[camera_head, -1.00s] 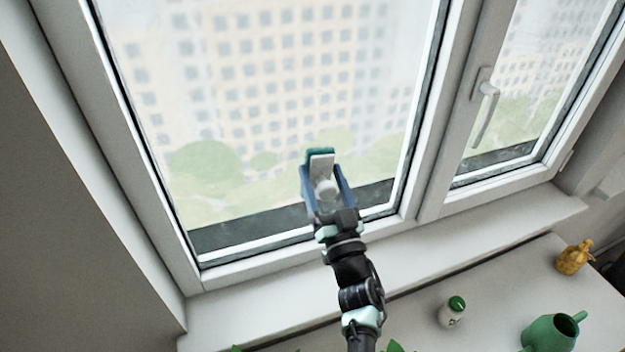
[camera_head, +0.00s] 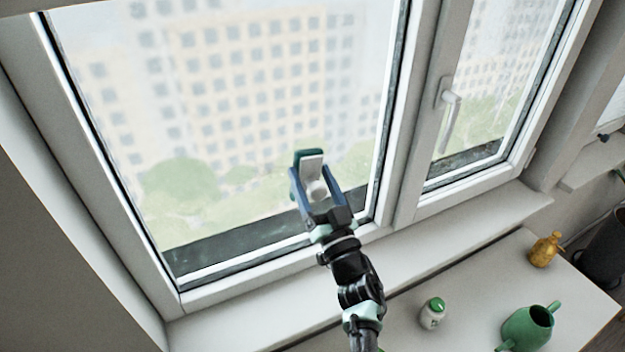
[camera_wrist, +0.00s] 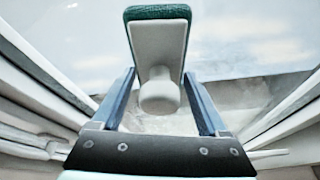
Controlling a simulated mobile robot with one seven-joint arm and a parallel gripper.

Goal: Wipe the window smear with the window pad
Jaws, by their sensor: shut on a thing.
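The window pad (camera_head: 312,163) has a green face, a pale backing and a round knob. My gripper (camera_head: 314,188) is shut on it, with the blue fingers on either side of the knob. The wrist view shows the pad (camera_wrist: 158,45) held up beyond the fingers, green side away from me. The pad is in front of the lower right part of the large window pane (camera_head: 230,120). I cannot tell whether it touches the glass. I cannot clearly make out the smear; the glass behind the pad is hidden.
A window handle (camera_head: 450,115) is on the right sash. A pale sill (camera_head: 240,318) runs below the window. On the counter to the right are a small green-capped jar (camera_head: 432,314), a green watering can (camera_head: 530,328) and a yellow figure-like object (camera_head: 545,250).

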